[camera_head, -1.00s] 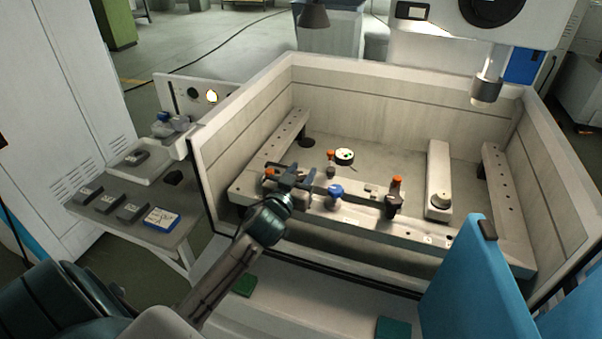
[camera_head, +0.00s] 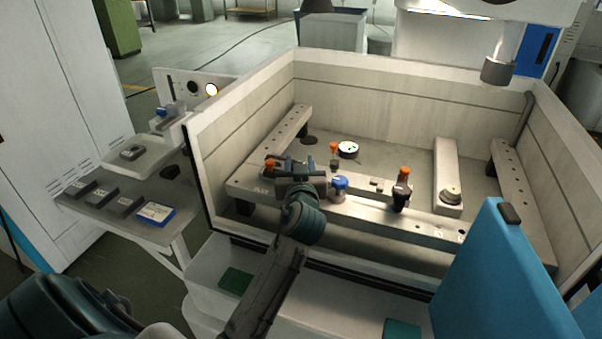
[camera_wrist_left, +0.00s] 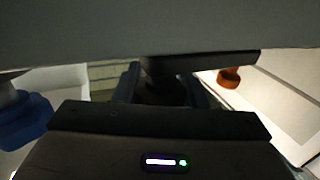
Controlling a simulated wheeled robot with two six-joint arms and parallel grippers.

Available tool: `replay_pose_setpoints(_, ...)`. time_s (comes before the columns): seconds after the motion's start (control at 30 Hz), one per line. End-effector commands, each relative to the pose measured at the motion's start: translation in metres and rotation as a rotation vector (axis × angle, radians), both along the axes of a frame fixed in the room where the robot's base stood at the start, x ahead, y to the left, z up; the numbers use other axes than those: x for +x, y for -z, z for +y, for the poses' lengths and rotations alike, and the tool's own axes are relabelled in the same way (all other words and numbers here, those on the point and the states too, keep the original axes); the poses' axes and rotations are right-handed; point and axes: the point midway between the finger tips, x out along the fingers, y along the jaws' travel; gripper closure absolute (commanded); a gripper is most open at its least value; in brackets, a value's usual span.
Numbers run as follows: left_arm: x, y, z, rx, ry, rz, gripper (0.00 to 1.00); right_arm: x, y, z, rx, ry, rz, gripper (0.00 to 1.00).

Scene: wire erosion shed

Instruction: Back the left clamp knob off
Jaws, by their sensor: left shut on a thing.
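My left gripper (camera_head: 297,163) is over the left part of the front clamp rail (camera_head: 262,184) inside the tank. Its fingers are shut on a dark knob (camera_wrist_left: 165,88), seen between them in the left wrist view; I take it as the left clamp knob. The fingers and wrist hide most of it in the head view. An orange-topped piece (camera_head: 269,164) is just left of the gripper, and a blue knob (camera_head: 339,184) is just right of it. A dark clamp with an orange top (camera_head: 402,188) stands further right. My right gripper is out of view.
Tank walls (camera_head: 410,98) surround the rails. A small orange-topped piece (camera_head: 334,149) and a round dial (camera_head: 348,150) are behind the gripper. A nozzle (camera_head: 498,66) hangs at upper right. A blue panel (camera_head: 490,270) stands at front right. A side table (camera_head: 185,207) is outside left.

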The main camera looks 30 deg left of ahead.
Motion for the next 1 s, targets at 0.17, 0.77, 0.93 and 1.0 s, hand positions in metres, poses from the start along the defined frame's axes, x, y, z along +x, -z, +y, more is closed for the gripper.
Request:
replay_pose_setpoints(0.17,-0.0003,0.002,0.0004,-0.002,-0.06,-0.001,0.85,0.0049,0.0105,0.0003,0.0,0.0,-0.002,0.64)
replay_pose_setpoints(0.77,-0.0007,-0.0004,0.0013,0.002,-0.087,0.001,0.49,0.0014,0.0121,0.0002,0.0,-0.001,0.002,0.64)
replay_pose_setpoints(0.93,-0.0008,-0.0003,0.0013,0.001,-0.086,0.001,0.41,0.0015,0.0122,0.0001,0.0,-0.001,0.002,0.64)
replay_pose_setpoints(1.0,-0.0008,-0.0003,0.0013,0.001,-0.086,0.001,0.41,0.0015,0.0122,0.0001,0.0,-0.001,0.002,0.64)
